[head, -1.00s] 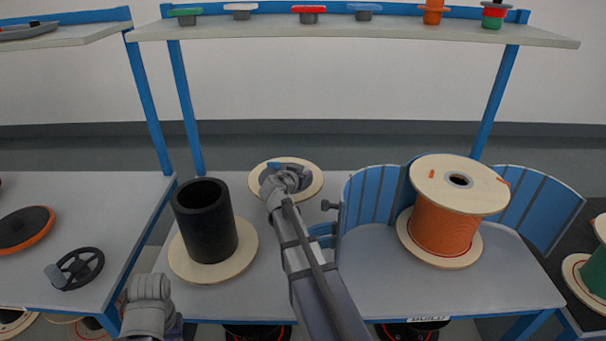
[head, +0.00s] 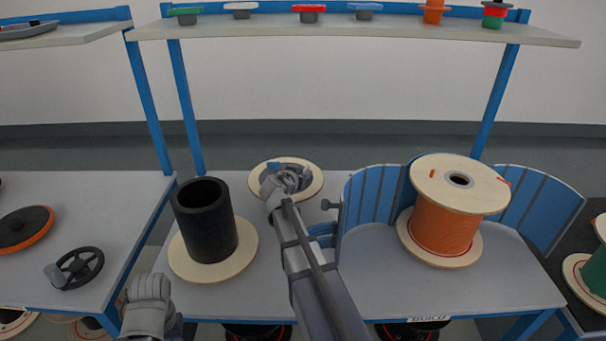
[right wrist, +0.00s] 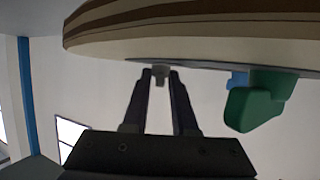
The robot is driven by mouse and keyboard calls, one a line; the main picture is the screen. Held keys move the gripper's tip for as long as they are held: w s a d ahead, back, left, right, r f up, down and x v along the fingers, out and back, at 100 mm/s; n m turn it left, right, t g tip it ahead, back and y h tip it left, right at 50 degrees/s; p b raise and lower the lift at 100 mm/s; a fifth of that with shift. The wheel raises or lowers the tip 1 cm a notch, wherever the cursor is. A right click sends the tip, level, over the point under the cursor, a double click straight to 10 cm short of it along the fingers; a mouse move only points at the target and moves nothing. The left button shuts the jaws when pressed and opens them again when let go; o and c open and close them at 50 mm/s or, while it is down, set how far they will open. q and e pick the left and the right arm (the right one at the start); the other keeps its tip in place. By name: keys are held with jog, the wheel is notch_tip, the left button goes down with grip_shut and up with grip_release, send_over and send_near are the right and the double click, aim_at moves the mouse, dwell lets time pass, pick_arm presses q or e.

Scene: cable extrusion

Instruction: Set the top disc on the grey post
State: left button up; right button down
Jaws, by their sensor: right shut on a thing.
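The top disc (head: 314,185) is a pale round wooden plate at the middle of the head view. My right gripper (head: 284,180) is over it and hides its centre. In the right wrist view the disc (right wrist: 190,45) fills the top, and my right fingers (right wrist: 160,78) are shut on a small grey piece at it. The post (head: 207,240) is a dark grey, nearly black hollow cylinder. It stands upright on a wooden base disc (head: 181,265), left of the held disc and apart from it. A grey part of my left arm shows at the lower left; its fingers are not seen.
An orange cable spool (head: 445,222) stands at the right of the table (head: 380,290) before curved blue slatted panels (head: 368,200). A shelf (head: 400,28) with several small coloured pieces runs above. A black handwheel (head: 80,267) lies on the left table. Bare table lies around the post.

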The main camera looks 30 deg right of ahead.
jog(key=shift+f+b, duration=0.35)
jog(key=shift+f, duration=0.1)
jog(key=c, duration=1)
grip_release()
jog(key=shift+p+v, duration=2.1)
jog(key=shift+v, duration=3.45)
